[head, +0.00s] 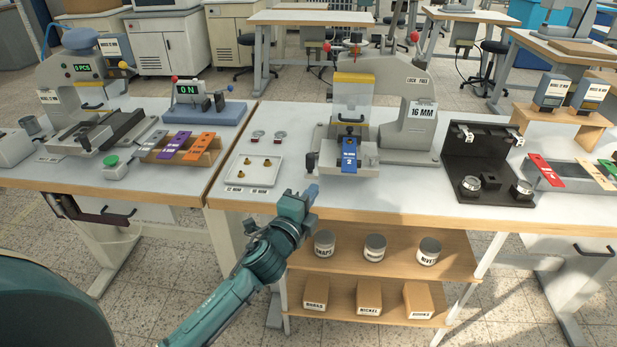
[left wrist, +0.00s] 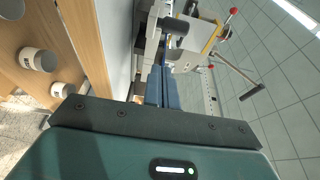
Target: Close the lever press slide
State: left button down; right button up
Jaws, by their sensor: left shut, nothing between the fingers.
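The lever press (head: 407,95) stands on the middle table, with a grey body, a "16 MM" label and a clear guard with a yellow top (head: 354,78). Its slide (head: 327,160) sticks out at the front towards the table's edge, with a blue labelled piece (head: 348,152) on it. My left gripper (head: 311,192) is shut and empty at the table's front edge, in front and left of the slide. In the left wrist view its fingers (left wrist: 162,88) point at the press front, near a dark round handle (left wrist: 173,25). Contact cannot be told.
A white tray (head: 233,181) with small brass parts lies left of the press. A black fixture (head: 476,150) stands to its right. A shelf (head: 385,247) with tins and boxes is below the tabletop. The floor before the table is open.

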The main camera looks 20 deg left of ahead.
aim_at(309, 178)
pick_arm(q)
jog(key=shift+w+a, duration=0.45)
jog(key=shift+w, duration=0.45)
jog(key=shift+w+a, duration=0.4)
jog(key=shift+w, duration=0.55)
jog(key=shift+w+a, duration=0.45)
jog(key=shift+w, duration=0.45)
jog(key=shift+w, duration=0.1)
